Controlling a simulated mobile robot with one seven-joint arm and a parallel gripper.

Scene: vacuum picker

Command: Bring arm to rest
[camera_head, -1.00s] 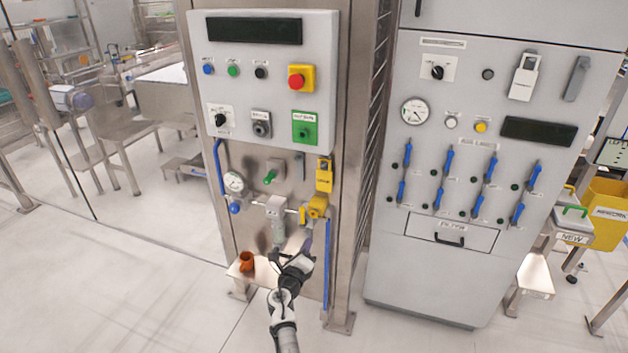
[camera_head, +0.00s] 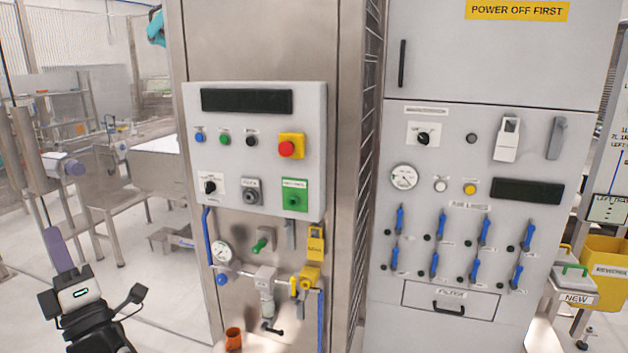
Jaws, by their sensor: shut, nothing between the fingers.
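The gripper is in front of the open floor and glass area, to the left of the steel column and clear of the control panel (camera_head: 262,172). The rest of my arm runs out of the bottom edge and is hidden.
Below the panel are a gauge (camera_head: 221,252), a yellow valve (camera_head: 309,275) and a filter bowl (camera_head: 266,301). An orange cup (camera_head: 233,339) stands at the bottom. A grey cabinet (camera_head: 470,325) with blue-handled levers fills the right. A yellow bin (camera_head: 603,278) is beyond.

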